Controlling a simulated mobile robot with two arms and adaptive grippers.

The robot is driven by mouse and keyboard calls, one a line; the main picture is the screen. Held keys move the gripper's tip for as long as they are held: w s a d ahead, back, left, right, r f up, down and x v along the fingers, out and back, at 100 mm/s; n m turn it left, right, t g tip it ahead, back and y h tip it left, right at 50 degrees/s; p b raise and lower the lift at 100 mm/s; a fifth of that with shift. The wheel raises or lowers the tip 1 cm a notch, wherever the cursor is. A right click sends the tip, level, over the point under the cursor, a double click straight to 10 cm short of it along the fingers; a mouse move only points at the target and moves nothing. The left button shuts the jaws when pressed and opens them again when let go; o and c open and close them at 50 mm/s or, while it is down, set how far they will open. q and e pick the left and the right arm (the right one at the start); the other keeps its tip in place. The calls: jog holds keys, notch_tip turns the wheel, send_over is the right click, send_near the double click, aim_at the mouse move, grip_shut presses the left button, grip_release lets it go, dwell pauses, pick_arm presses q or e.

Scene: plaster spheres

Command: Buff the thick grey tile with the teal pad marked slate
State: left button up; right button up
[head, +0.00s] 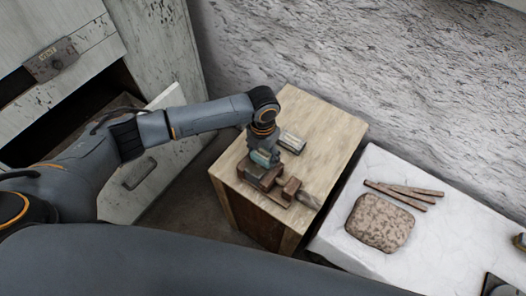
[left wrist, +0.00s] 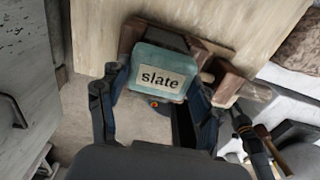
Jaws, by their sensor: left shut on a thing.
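The teal pad (left wrist: 160,80) carries a pale label reading "slate" and sits between the fingers of my left gripper (left wrist: 158,92). My left gripper is shut on it. In the head view the teal pad (head: 264,157) shows below my left wrist, low over the front part of the wooden cabinet top. Brown blocks (head: 291,188) are right beside and under it; I cannot tell whether the pad is touching them. My right gripper is not clearly in view.
To the right, a white slab-topped surface (head: 440,255) holds a speckled brown stone (head: 380,222) and thin brown strips (head: 403,193). An open drawer (head: 150,155) is at left.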

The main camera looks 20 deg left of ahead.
pick_arm(q)
jog(key=shift+f, duration=0.4)
jog(key=shift+d+r, duration=0.1)
jog(key=shift+d, duration=0.05)
jog(key=shift+s+d, duration=0.2)
jog(key=shift+d, duration=0.15)
jog(key=shift+s+d, duration=0.2)
jog(key=shift+d, duration=0.3)
jog(key=shift+w+a+p, duration=0.1)
jog(key=shift+w+a, duration=0.15)
jog(key=shift+a, duration=0.45)
jog(key=shift+w+a+p, duration=0.1)
jog(key=shift+w+a, duration=0.1)
jog(key=shift+a, duration=0.45)
jog(key=shift+w+a+p, duration=0.1)
jog(key=shift+w+a, duration=0.15)
jog(key=shift+a, duration=0.45)
jog(key=shift+s+d, duration=0.3)
jog(key=shift+d, duration=0.5)
jog(key=shift+s+d+p, duration=0.2)
jog(key=shift+s+d, duration=0.05)
jog(key=shift+d, duration=0.4)
jog(key=shift+s+d+p, duration=0.2)
jog(key=shift+d, duration=0.4)
jog(key=shift+w+a, duration=0.25)
jog(key=shift+a, duration=0.45)
jog(key=shift+w+a, duration=0.3)
jog(key=shift+a, duration=0.35)
jog(key=shift+w+a, duration=0.25)
jog(key=shift+a, duration=0.45)
